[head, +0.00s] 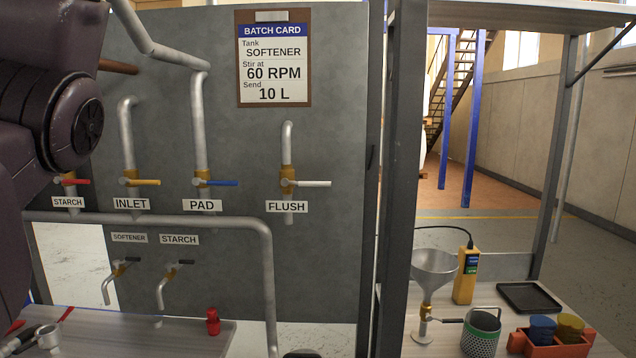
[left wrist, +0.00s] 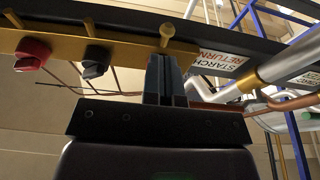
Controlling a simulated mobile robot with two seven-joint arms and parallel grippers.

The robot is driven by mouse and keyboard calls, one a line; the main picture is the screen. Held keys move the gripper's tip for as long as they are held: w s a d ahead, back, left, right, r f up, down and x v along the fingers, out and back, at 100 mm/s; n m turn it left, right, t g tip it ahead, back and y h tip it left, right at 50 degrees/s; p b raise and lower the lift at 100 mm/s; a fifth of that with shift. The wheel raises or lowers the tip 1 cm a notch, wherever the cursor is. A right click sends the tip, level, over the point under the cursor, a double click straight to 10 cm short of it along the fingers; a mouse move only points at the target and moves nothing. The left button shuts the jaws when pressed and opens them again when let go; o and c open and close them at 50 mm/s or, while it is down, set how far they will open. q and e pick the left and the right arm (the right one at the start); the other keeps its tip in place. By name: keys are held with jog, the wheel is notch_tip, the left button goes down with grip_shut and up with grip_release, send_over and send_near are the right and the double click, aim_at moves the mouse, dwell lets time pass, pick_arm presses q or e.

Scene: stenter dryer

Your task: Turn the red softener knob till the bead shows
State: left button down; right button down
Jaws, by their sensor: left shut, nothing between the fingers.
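Whether the red knob is the softener one cannot be read there, and no bead can be made out. My left gripper (left wrist: 166,62) is shut and empty, with its fingers upright just below a brass peg (left wrist: 167,33). It is to the right of both knobs and apart from them. Whether the fingertips touch the bar is unclear. My right gripper is in neither view.
A batch card (head: 273,58) hangs on the grey panel above several labelled valves. Below are softener (head: 121,268) and starch (head: 170,270) taps. A red bottle (head: 213,322) stands on the lower bench. A funnel (head: 434,270) and mesh basket (head: 482,333) stand right.

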pick_arm(q)
jog(key=shift+r, duration=0.4)
dwell(0.5)
dwell(0.4)
jog(key=shift+a+b, duration=0.15)
jog(key=shift+b, duration=0.35)
jog(key=shift+a, duration=0.1)
jog(key=shift+f, duration=0.1)
dwell(0.3)
jog(key=s+b, duration=0.3)
jog(key=s, duration=0.3)
jog(key=shift+f, duration=0.35)
